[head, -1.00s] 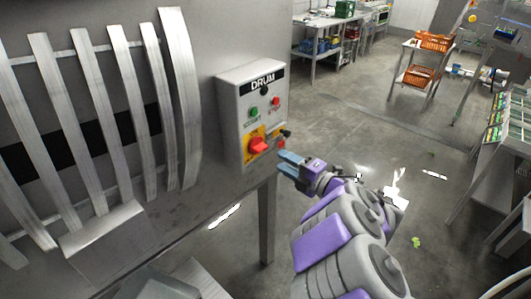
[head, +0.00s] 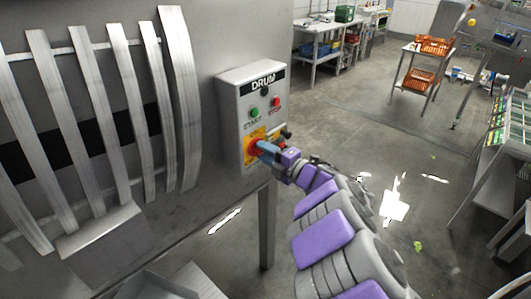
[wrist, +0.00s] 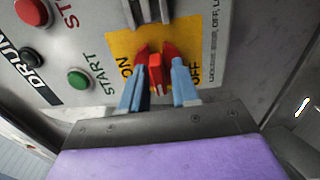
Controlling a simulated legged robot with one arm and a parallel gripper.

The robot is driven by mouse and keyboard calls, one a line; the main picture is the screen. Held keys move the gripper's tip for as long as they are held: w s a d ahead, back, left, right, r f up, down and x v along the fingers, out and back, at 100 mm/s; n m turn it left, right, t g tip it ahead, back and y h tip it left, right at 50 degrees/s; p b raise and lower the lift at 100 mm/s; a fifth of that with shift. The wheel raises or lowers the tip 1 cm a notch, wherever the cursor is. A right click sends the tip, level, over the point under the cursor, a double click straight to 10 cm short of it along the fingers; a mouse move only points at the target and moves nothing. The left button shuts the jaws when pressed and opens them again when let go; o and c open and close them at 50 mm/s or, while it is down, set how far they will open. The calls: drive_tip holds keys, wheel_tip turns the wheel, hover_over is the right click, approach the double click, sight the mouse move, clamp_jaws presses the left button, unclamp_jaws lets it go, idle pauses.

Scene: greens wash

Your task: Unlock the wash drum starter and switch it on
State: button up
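The drum starter box (head: 234,150) is a grey panel marked DRUM, with a green START button (head: 253,113) and a red STOP button (head: 276,102). Low on it, a red rotary switch (wrist: 156,74) sits on a yellow plate (wrist: 120,42) marked ON and OFF. My gripper (head: 262,149) is at this switch. In the wrist view, its blue fingers (wrist: 158,72) stand apart on either side of the red handle, with gaps visible; contact is unclear. A dark fitting (wrist: 147,10) sits beside the plate; whether it is a lock is unclear. The fingers partly hide the switch.
The large metal drum housing with curved slats (head: 130,105) fills the left. A metal leg (head: 267,225) stands below the box. Open floor (head: 370,120) lies to the right, with a rack of orange crates (head: 433,47) and a workbench (head: 322,32) farther back.

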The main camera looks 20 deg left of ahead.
clamp_jaws()
drive_tip(key=shift+m+p, duration=0.4)
drive_tip(key=shift+p, duration=0.25)
drive_tip(key=m+p, duration=1.7)
drive_tip(key=p, duration=0.5)
drive_tip(key=shift+s+f, duration=0.1)
drive_tip(key=shift+s, duration=0.05)
drive_tip(key=shift+f+m, duration=0.1)
drive_tip(key=shift+m, duration=0.2)
